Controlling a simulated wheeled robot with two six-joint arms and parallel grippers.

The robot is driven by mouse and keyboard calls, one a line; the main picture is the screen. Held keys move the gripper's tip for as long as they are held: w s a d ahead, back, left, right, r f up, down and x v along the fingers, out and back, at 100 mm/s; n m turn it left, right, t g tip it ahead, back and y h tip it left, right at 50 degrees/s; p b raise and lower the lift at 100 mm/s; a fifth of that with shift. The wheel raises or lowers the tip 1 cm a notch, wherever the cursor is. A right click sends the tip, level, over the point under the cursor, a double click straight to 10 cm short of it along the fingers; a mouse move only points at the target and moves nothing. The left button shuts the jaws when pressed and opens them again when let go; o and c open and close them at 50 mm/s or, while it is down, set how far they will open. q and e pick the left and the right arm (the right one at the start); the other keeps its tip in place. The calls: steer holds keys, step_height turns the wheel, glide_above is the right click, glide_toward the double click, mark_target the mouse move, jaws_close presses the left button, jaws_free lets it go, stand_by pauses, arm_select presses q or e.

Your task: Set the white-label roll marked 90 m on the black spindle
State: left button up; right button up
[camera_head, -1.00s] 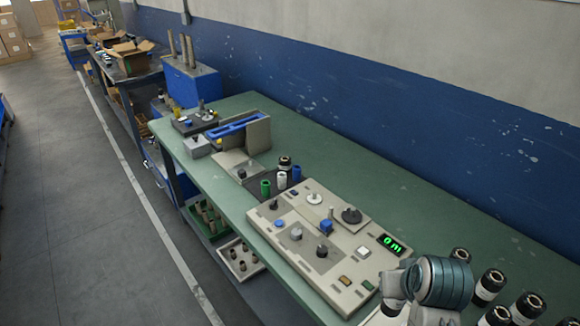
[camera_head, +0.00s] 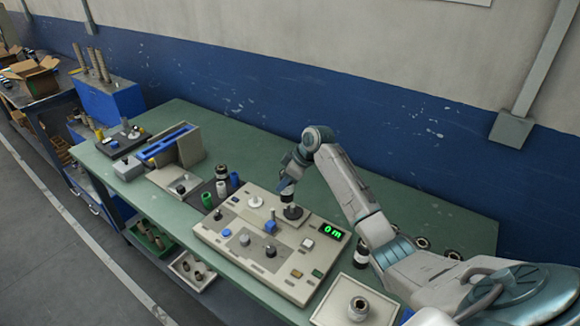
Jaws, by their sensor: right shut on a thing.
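My right gripper (camera_head: 289,184) reaches in from the right over the grey machine panel. It is shut on a small roll with a white label and dark ends (camera_head: 288,197). The roll is upright right over the black spindle's dark round base (camera_head: 293,213). The gripper hides the roll's upper part, and the spindle's post is hidden. I cannot tell whether the roll is on the post or just above it. The 90 m marking is too small to read. My left gripper is not in view.
The panel (camera_head: 212,236) has a white-based spindle (camera_head: 255,202), a blue knob (camera_head: 270,226) and a green display (camera_head: 332,233). Small rolls, including a green one (camera_head: 207,201), stand left of it. Other rolls (camera_head: 360,257) stand near my right arm. A tray (camera_head: 328,312) holds one roll.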

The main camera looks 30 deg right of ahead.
mark_target(291, 189)
steer(key=shift+w+d+r, duration=0.15)
steer(key=shift+d+r, duration=0.1)
steer(key=shift+d, duration=0.25)
steer(key=shift+w+d+r, duration=0.15)
steer(key=shift+d+r, duration=0.1)
steer(key=shift+d, duration=0.2)
steer(key=f+b, duration=0.4)
steer(key=f, duration=0.1)
steer(key=shift+w+d, duration=0.1)
steer(key=shift+d, duration=0.3)
steer(key=shift+r, duration=0.15)
steer(key=shift+f, duration=0.55)
stand_by(0.4)
steer(key=shift+f, duration=0.5)
